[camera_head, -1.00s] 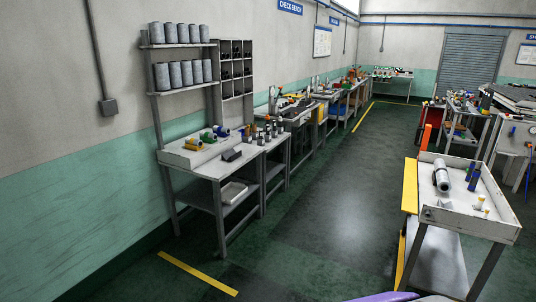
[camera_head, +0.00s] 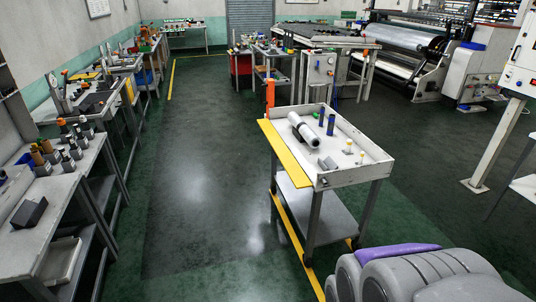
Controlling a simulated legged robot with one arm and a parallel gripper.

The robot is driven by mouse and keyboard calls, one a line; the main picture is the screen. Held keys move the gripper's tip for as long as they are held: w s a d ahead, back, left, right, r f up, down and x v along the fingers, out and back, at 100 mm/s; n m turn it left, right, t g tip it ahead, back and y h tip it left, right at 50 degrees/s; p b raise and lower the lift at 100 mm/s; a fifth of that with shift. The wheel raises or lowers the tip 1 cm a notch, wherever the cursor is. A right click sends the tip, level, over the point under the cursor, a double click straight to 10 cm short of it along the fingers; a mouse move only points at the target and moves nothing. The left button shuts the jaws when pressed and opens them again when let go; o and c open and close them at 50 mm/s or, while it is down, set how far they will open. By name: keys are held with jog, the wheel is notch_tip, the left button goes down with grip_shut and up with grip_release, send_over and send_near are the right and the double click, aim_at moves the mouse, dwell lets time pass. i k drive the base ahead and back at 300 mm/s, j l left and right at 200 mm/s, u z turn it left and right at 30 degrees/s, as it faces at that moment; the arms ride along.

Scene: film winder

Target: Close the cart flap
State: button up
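The cart (camera_head: 345,181) stands right of centre, a white shallow tray on grey legs with a lower shelf. A yellow flap (camera_head: 284,155) runs along the tray's left side and sticks outward from it; its exact tilt is hard to tell. An upright orange piece (camera_head: 270,95) stands at the flap's far end. My gripper is not in view; only grey and purple parts of my own body show at the bottom right.
The tray holds a grey roll (camera_head: 303,130), blue cylinders (camera_head: 331,124) and small yellow-topped pieces. Cluttered benches (camera_head: 65,185) line the left wall. The green floor (camera_head: 205,190) between benches and cart is clear. Machines stand behind, and a white post (camera_head: 500,145) at right.

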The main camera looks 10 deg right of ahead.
aim_at(299, 178)
jog(key=i+j+z, duration=0.1)
jog(key=i+j, duration=0.4)
jog(key=i+j+u, duration=0.1)
jog(key=i+j, duration=0.15)
jog(key=i, duration=0.45)
jog(key=i+j+u, duration=0.1)
jog(key=i+j, duration=0.15)
jog(key=i, duration=0.5)
jog(key=i+j+u, duration=0.1)
jog(key=i, duration=0.65)
